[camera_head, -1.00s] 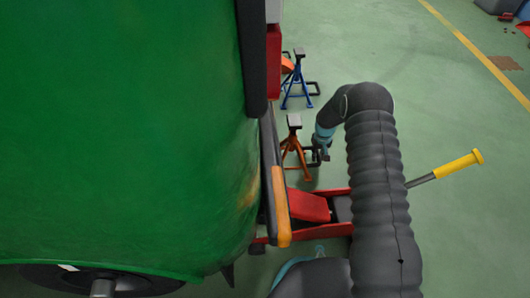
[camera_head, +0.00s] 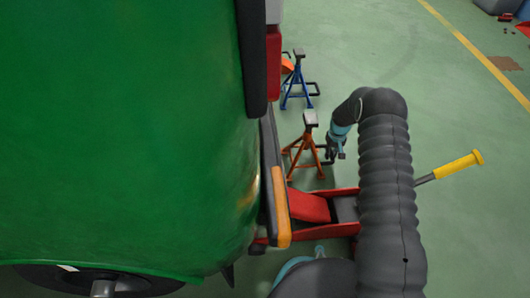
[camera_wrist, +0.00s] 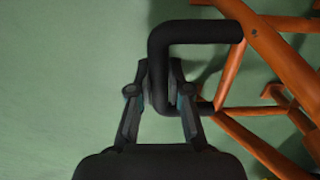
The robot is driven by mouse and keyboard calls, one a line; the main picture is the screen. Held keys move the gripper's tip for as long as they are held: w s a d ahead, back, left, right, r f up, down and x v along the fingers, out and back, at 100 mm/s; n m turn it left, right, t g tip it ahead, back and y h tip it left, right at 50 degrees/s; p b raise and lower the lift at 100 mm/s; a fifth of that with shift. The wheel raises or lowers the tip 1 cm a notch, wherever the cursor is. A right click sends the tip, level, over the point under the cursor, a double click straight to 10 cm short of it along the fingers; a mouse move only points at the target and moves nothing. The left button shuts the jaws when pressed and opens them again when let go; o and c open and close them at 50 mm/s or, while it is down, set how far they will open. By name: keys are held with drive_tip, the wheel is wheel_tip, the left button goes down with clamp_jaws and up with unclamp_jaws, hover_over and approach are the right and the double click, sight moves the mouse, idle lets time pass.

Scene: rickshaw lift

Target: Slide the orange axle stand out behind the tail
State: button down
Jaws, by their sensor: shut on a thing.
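The orange axle stand (camera_head: 306,146) stands upright on the green floor, just right of the tail edge of the green rickshaw (camera_head: 130,120). In the wrist view its orange legs (camera_wrist: 229,70) fill the right side, and a black bent handle (camera_wrist: 200,32) sticks out from it. My gripper (camera_wrist: 170,95) is shut on the black handle. In the head view my gripper (camera_head: 336,153) is at the right side of the stand, small and partly hidden by my arm.
A blue axle stand (camera_head: 297,82) stands farther back beside the rickshaw. A red floor jack (camera_head: 310,207) with a yellow-gripped handle (camera_head: 456,166) lies in front of the orange stand. The floor to the right is open up to the yellow line (camera_head: 480,58).

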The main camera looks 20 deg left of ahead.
drive_tip(key=shift+w+d, duration=1.9)
drive_tip(key=shift+d, duration=1.2)
drive_tip(key=shift+w+d, duration=1.85)
drive_tip(key=shift+d, duration=1.3)
drive_tip(key=shift+w+d, duration=1.9)
drive_tip(key=shift+d, duration=1.2)
drive_tip(key=c, duration=1)
unclamp_jaws()
drive_tip(key=shift+o, duration=0.2)
drive_tip(key=shift+a, duration=0.1)
drive_tip(key=shift+r, duration=0.15)
wheel_tip(320, 180, up, 8)
drive_tip(key=p, duration=0.3)
drive_tip(key=shift+r, duration=0.1)
